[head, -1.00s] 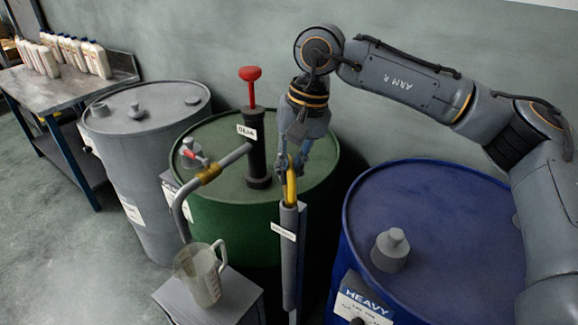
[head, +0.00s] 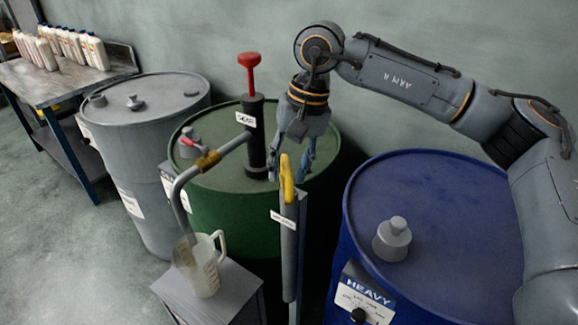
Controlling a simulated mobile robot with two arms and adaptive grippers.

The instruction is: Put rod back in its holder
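The rod's yellow looped handle (head: 287,180) sticks up out of the top of the upright grey tube holder (head: 289,245), which has a white label. The rest of the rod is hidden inside the tube. My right gripper (head: 290,172) points down just behind the handle, over the green drum. Its fingers are spread, one on each side of the handle in the picture, and appear to hold nothing. My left gripper is not in view.
A green drum (head: 225,180) with a red-handled pump (head: 252,125) stands behind the holder. A jug (head: 205,270) sits on a grey stand at lower left. A blue drum (head: 450,220) is at right, a grey drum (head: 150,150) at left. A workbench (head: 60,85) holds several bottles.

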